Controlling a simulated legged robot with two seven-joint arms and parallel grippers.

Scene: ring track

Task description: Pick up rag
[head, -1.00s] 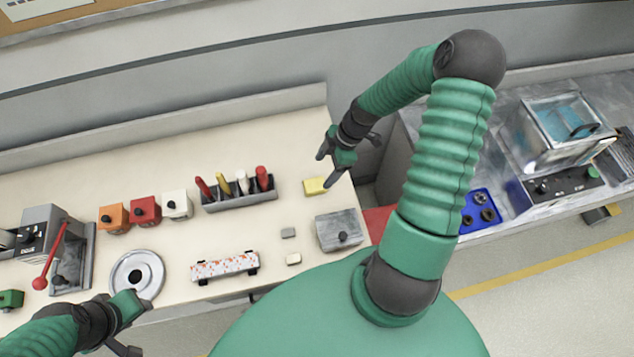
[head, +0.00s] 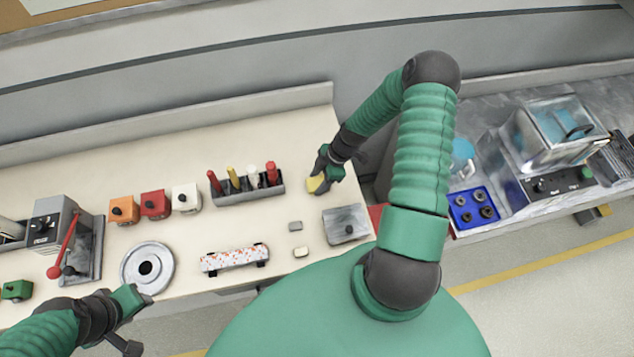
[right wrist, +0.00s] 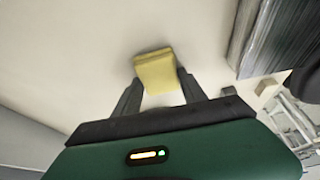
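The rag shows as a small yellow folded block (head: 314,185) near the right end of the cream workbench. My right gripper (head: 322,184) is down at the rag and partly hides it in the head view. In the right wrist view the rag (right wrist: 155,70) lies between the tips of my two dark fingers (right wrist: 158,84). The fingers stand apart, one on each side of it; firm contact cannot be made out. My left gripper (head: 142,318) is open and empty at the bench's front edge, near a round metal plate.
A rack of coloured-handled tools (head: 245,190) stands left of the rag. Further left are orange, red and white blocks (head: 155,204), the round plate (head: 147,268) and a speckled bar (head: 234,259).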

